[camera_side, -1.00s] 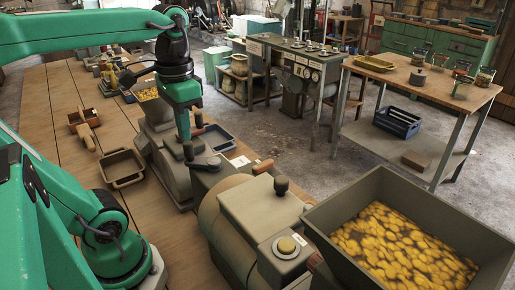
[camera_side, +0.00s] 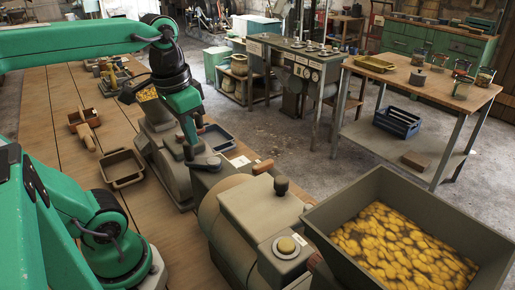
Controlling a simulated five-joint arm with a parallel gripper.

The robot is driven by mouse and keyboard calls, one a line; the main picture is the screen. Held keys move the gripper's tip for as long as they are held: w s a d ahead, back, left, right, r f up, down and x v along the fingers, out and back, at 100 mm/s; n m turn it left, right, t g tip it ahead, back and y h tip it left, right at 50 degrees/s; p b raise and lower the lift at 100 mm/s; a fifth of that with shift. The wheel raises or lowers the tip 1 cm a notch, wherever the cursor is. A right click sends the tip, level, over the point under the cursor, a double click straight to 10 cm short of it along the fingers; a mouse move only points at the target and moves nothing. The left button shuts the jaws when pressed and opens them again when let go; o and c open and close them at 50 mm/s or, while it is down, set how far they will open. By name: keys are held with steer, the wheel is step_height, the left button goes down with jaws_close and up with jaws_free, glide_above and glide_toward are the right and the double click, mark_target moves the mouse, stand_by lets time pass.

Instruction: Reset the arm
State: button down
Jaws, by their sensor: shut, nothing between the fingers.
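My green arm comes in from the left and bends down at a black wrist. My gripper (camera_side: 190,154) is at the lower end of it, pointing down and small in the picture. Its jaws look closed, with nothing seen between them. It is in front of or above the grey-beige machine (camera_side: 172,172) in the middle of the long wooden bench (camera_side: 85,205). I cannot tell whether it touches the machine.
A large hopper of yellow pieces (camera_side: 330,200) stands at the lower right beside a boxy machine housing (camera_side: 262,215). An empty tray (camera_side: 123,182) and a wooden box (camera_side: 84,121) sit left of the gripper. A blue tray (camera_side: 216,138) lies just right.

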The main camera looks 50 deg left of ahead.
steer(key=shift+w+d+f+t, duration=0.2)
steer(key=shift+d+f+t, duration=0.2)
steer(key=shift+f+t, duration=0.25)
steer(key=shift+w+d+f+t, duration=0.15)
steer(key=shift+d+f+t, duration=0.25)
steer(key=shift+f+t, duration=0.25)
steer(key=shift+w+d+f+t, duration=0.2)
steer(key=shift+d+f+t, duration=0.2)
steer(key=shift+f+t, duration=0.25)
